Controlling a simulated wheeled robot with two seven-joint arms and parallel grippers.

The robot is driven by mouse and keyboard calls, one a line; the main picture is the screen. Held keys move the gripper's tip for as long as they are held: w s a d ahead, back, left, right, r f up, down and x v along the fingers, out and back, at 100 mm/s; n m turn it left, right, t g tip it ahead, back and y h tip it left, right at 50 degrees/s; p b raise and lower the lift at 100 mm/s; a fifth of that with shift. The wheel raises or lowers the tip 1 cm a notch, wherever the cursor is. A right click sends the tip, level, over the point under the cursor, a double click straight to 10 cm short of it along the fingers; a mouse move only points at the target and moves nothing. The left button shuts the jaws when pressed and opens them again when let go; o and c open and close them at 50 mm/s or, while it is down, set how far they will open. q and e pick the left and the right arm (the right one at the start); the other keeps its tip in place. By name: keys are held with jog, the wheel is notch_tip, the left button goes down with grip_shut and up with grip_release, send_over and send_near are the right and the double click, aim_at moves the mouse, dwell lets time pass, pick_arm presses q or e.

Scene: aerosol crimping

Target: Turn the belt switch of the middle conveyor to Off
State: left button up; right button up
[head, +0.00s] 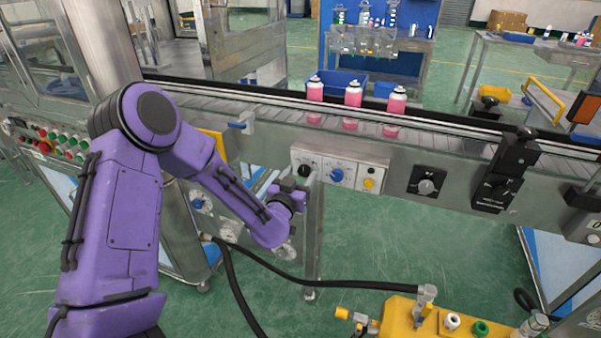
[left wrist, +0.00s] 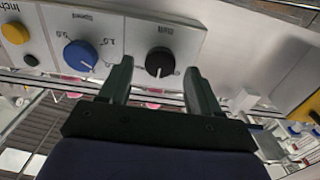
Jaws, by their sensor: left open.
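The belt switch is a black knob (left wrist: 159,61) on a light control panel (head: 338,170); its label appears inverted in the left wrist view. A white mark shows on the knob's lower side there, but its On and Off labels are not readable. In the head view the black knob (head: 304,170) is at the panel's left end, partly behind my gripper. My left gripper (left wrist: 158,70) is open, its two fingers on either side of the knob in the picture. Contact cannot be told. In the head view the left gripper (head: 297,188) is at the panel's left end.
Beside the switch are a blue speed knob (head: 336,175) and a yellow button (head: 369,183). Pink cans (head: 353,95) stand on the conveyor (head: 260,104) above. A black knob plate (head: 427,185) is farther right. A yellow machine (head: 400,317) with hoses is below.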

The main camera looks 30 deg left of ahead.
pick_arm(q)
jog(key=shift+w+a, duration=0.15)
jog(key=shift+w, duration=0.5)
jog(key=c, duration=1.1)
jog(key=shift+o, duration=0.3)
jog(key=shift+n, duration=0.3)
jog(key=n, duration=0.4)
jog(key=shift+s+a+f+n+b, duration=0.1)
jog(key=shift+n+b, duration=0.4)
jog(key=shift+n, duration=2.2)
jog(key=o, duration=1)
